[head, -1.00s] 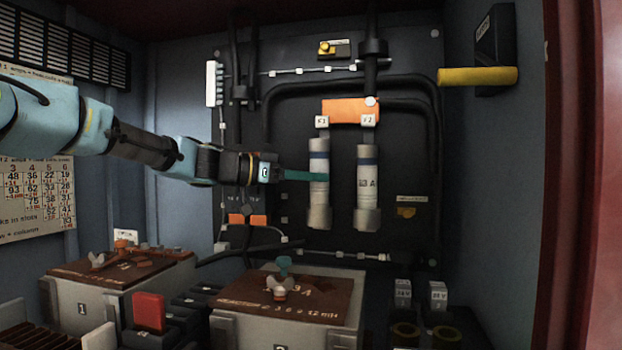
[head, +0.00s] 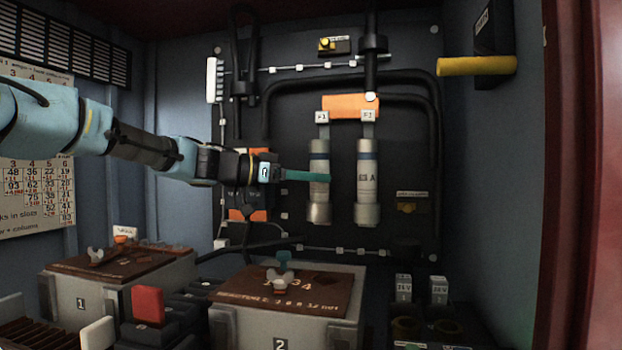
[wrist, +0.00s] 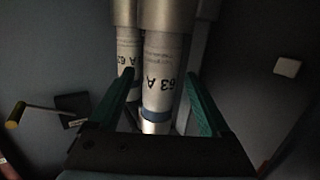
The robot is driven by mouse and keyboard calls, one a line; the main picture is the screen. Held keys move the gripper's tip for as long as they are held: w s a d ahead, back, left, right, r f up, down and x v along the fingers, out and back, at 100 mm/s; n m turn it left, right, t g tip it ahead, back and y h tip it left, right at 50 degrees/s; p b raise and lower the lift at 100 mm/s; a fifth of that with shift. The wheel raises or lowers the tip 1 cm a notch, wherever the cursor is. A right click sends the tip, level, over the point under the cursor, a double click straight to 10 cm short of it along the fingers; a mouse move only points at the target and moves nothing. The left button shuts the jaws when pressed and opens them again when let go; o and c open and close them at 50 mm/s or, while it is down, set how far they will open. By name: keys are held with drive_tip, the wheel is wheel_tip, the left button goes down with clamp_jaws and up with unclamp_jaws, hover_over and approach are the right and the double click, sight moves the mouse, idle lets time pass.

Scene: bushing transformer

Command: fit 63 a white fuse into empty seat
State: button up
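Two white cylindrical fuses with blue bands and grey metal ends stand upright side by side on the dark back panel. The left fuse (head: 319,162) is under one small white tag, the right fuse (head: 367,185) under another. My gripper (head: 318,177) reaches in from the left with its teal fingers level with the left fuse's middle. In the wrist view, a fuse marked 63 A (wrist: 163,75) stands between the spread fingers of my gripper (wrist: 160,90), with some gap beside it. The other fuse (wrist: 128,55) is behind it. I cannot make out an empty seat.
An orange block (head: 350,107) sits above the fuses among thick black cables. A yellow handle (head: 477,66) sticks out at upper right. Boxes with brown lids (head: 285,295) (head: 115,265) and a red block (head: 148,304) stand below. The space right of the fuses is fairly clear.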

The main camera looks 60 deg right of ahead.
drive_tip(key=shift+o, duration=0.6)
drive_tip(key=shift+f, duration=0.15)
drive_tip(key=b+v, duration=0.1)
drive_tip(key=v, duration=0.9)
drive_tip(key=shift+w+a, duration=0.2)
drive_tip(key=shift+a, duration=0.15)
